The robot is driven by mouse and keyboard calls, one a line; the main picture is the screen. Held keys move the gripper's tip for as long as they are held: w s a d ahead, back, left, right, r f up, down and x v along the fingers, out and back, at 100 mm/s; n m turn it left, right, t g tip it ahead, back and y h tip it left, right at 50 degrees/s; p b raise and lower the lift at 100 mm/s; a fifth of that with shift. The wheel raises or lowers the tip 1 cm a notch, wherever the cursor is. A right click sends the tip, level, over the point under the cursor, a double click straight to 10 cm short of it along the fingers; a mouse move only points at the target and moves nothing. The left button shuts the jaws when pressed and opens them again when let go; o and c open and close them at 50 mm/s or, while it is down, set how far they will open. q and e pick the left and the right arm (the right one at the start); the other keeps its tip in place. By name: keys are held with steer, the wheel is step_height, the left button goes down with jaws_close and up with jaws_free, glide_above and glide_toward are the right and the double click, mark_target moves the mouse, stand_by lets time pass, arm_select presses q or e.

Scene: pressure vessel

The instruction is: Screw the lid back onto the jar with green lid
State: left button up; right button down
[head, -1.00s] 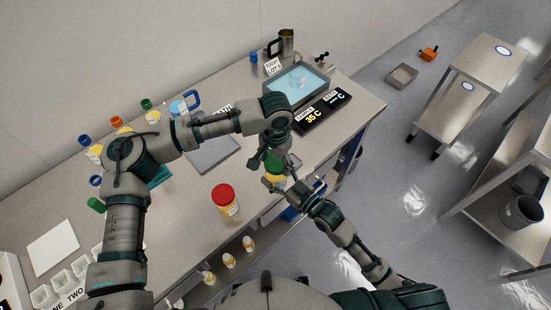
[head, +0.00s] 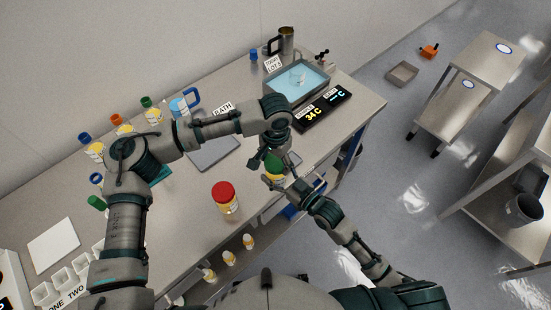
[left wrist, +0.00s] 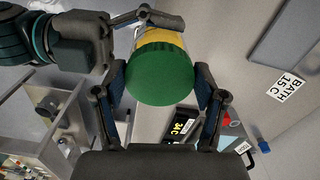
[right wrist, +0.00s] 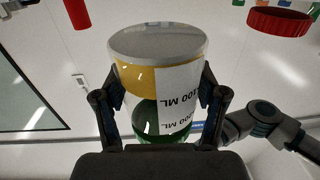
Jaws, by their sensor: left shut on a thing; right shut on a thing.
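The jar (head: 274,178) with the green lid (head: 274,160) is near the bench's front edge in the head view. In the left wrist view the green lid (left wrist: 160,76) sits over the yellow and white jar (left wrist: 170,38). My left gripper (left wrist: 160,85) is shut on the lid, a finger on each side. In the right wrist view the jar (right wrist: 150,82) shows its clear base, yellow contents and "400 ML" label, with green at the lower end. My right gripper (right wrist: 160,98) is shut on the jar body. I cannot tell how tightly lid and jar are joined.
A red-lidded jar (head: 226,198) stands left of my grippers on the bench. A water bath (head: 297,82) and a black display (head: 322,108) are behind and to the right. Several small jars line the back left. A grey plate (head: 214,152) lies mid-bench.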

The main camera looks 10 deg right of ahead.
arm_select(q)
steer(key=m, duration=0.5)
steer(key=shift+w, duration=0.1)
steer(key=m, duration=0.5)
steer(key=shift+w+a, duration=0.1)
steer(key=shift+w, duration=0.1)
steer(key=m, duration=0.2)
steer(key=shift+w+m, duration=0.1)
steer(key=shift+m, duration=0.3)
steer(key=m, duration=0.4)
steer(key=shift+w+m, duration=0.15)
steer(key=shift+m, duration=0.25)
steer(key=m, duration=0.2)
steer(key=shift+m, duration=0.4)
steer(key=m, duration=0.5)
steer(key=shift+w+d, duration=0.15)
steer(key=shift+d, duration=0.1)
steer(key=m, duration=0.5)
steer(key=shift+d, duration=0.2)
steer(key=m, duration=0.5)
steer(key=shift+d, duration=0.1)
steer(key=o, duration=0.8)
